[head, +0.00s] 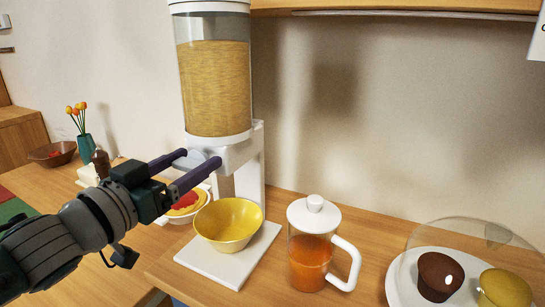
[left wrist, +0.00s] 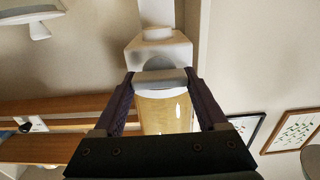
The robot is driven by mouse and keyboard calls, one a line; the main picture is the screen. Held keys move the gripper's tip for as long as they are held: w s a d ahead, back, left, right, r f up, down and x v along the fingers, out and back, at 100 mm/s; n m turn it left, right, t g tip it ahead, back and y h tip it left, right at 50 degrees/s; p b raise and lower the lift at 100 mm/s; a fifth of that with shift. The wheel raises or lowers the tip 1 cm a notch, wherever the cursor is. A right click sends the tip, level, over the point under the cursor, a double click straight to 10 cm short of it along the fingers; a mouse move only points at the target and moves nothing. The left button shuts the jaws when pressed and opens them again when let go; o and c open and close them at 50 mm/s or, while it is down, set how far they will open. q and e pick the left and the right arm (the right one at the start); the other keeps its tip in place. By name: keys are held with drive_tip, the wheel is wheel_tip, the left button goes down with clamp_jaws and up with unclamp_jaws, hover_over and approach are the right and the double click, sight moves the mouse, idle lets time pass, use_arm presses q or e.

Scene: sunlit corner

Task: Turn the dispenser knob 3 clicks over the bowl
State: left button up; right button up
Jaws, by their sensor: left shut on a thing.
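The dispenser (head: 213,90) stands upright, its clear hopper full of small tan grains. Its grey knob (head: 194,158) sits on the front of the white body below the hopper. My left gripper (head: 200,157) is shut on the knob, one finger on each side. The left wrist view shows the knob (left wrist: 160,78) between the purple fingers of the left gripper (left wrist: 160,82). The yellow bowl (head: 229,224) stands on the dispenser's white base, below the knob. I see no grains in it. My right gripper is not in view.
A lidded glass jug of orange drink (head: 308,257) stands right of the bowl. A plate (head: 402,276) with muffins under a clear dome is at far right.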

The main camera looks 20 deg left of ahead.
use_arm(q)
drive_tip(key=shift+m, duration=0.5)
drive_tip(key=shift+c, duration=0.3)
drive_tip(key=m, duration=0.3)
drive_tip(key=shift+d, duration=0.1)
drive_tip(key=m, duration=0.4)
drive_tip(key=shift+d+f+b, duration=0.1)
drive_tip(key=shift+b, duration=0.2)
drive_tip(key=m+b, duration=0.1)
drive_tip(key=m, duration=0.4)
drive_tip(key=shift+s+d, duration=0.1)
drive_tip(key=shift+s, duration=0.05)
drive_tip(key=m+b, duration=0.1)
drive_tip(key=m, duration=0.4)
drive_tip(key=shift+f, duration=0.1)
drive_tip(key=o, duration=1.3)
drive_tip(key=shift+d, duration=0.1)
